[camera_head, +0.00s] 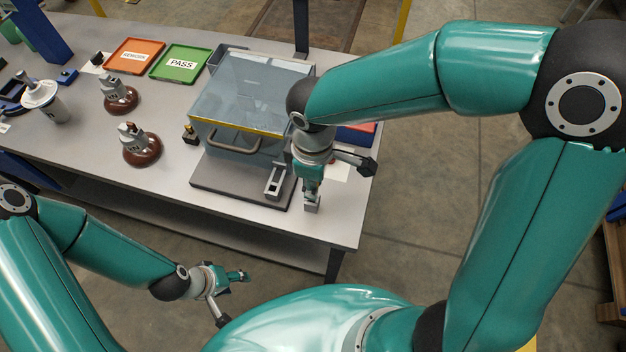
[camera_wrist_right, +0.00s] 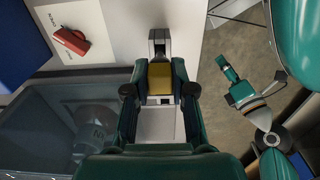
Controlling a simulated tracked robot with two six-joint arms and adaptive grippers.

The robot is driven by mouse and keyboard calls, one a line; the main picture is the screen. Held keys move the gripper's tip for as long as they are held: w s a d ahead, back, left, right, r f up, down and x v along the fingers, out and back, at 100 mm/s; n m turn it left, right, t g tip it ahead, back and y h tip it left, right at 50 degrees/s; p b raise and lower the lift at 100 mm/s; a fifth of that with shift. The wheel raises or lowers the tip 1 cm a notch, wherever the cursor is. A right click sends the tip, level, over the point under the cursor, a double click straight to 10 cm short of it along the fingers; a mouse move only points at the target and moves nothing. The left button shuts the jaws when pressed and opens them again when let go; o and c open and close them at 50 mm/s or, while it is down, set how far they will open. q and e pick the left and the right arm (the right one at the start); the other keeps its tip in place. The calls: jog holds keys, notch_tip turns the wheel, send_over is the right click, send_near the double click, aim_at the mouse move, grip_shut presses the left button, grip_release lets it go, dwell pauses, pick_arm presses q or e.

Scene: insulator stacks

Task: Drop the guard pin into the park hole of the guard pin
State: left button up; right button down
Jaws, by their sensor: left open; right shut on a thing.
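My right gripper (camera_head: 311,196) points down near the table's front right edge. In the right wrist view its fingers (camera_wrist_right: 160,95) are shut on a yellow piece, the guard pin (camera_wrist_right: 160,77). A small grey block (camera_head: 311,207) shows right below the fingers and also in the right wrist view (camera_wrist_right: 159,42). I cannot tell whether the pin touches this block, and no park hole can be made out. My left gripper (camera_head: 240,276) is open and empty, in front of the table over the floor, and also shows in the right wrist view (camera_wrist_right: 240,92).
A clear guard box (camera_head: 245,95) with a handle stands on a dark base plate (camera_head: 225,185), left of my right gripper. A grey bracket (camera_head: 273,181) is on the plate. Brown insulators (camera_head: 140,150), an orange tray (camera_head: 133,56) and a green tray (camera_head: 180,63) lie further left.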

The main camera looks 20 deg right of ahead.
jog(key=shift+f, duration=0.2)
dwell(0.7)
jog(key=shift+f+b, duration=0.3)
jog(key=shift+b, duration=0.15)
jog(key=shift+f+b, duration=1.35)
jog(key=shift+f, duration=0.2)
jog(key=c, duration=0.9)
grip_release()
jog(key=shift+r, duration=0.1)
notch_tip(320, 180, up, 12)
jog(key=shift+f, duration=0.1)
